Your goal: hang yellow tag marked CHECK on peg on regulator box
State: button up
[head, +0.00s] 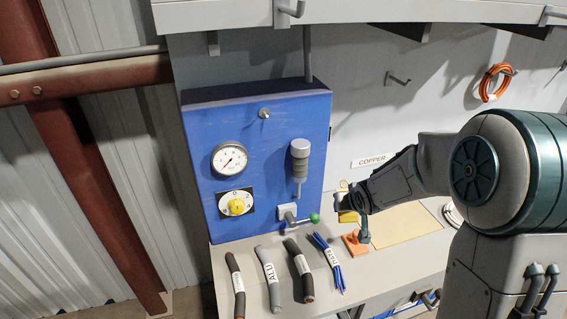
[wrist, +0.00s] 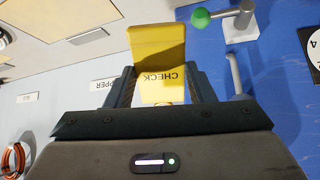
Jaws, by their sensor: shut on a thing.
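The yellow tag marked CHECK (wrist: 158,50) is between the fingers of my gripper (wrist: 160,85) in the wrist view, its lettering upside down there. In the head view the tag (head: 346,216) is partly hidden by my gripper (head: 352,198), which is shut on it to the right of the regulator box. The blue regulator box (head: 262,165) stands against the wall at the left. A short metal peg (head: 264,113) sticks out near the top of its face, and it is bare.
The box carries a gauge (head: 229,159), a yellow knob (head: 237,205), a grey cylinder (head: 299,160) and a green-ended lever (head: 314,218). Several cable pieces (head: 270,278) lie on the bench below. An orange object (head: 354,243) lies near the gripper. A wall hook (head: 397,79) is empty.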

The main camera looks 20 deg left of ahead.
jog(key=s+a+r+n+t+y+b, duration=0.35)
jog(key=a+r+y, duration=0.25)
jog(key=a+r, duration=0.25)
jog(key=s+a+r+n+t+y+b, duration=0.2)
jog(key=s+a+r+y, duration=0.25)
jog(key=a+r, duration=0.4)
jog(key=w+a+p, duration=0.1)
jog(key=w+a, duration=0.3)
jog(key=w, duration=0.3)
jog(key=shift+w+y, duration=0.15)
jog(key=shift+y, duration=0.2)
jog(key=shift+w+r+g, duration=0.15)
jog(key=shift+g, duration=0.1)
jog(key=shift+c, duration=0.8)
jog(key=shift+w+a+f+b, duration=0.15)
jog(key=shift+f+b, duration=0.15)
jog(key=shift+c, duration=0.4)
jog(key=shift+w+a+f+b, duration=0.25)
jog(key=shift+w+b, duration=0.15)
jog(key=shift+b, duration=0.15)
jog(key=shift+c, duration=1.2)
jog(key=o, duration=1.5)
jog(key=shift+f, duration=0.1)
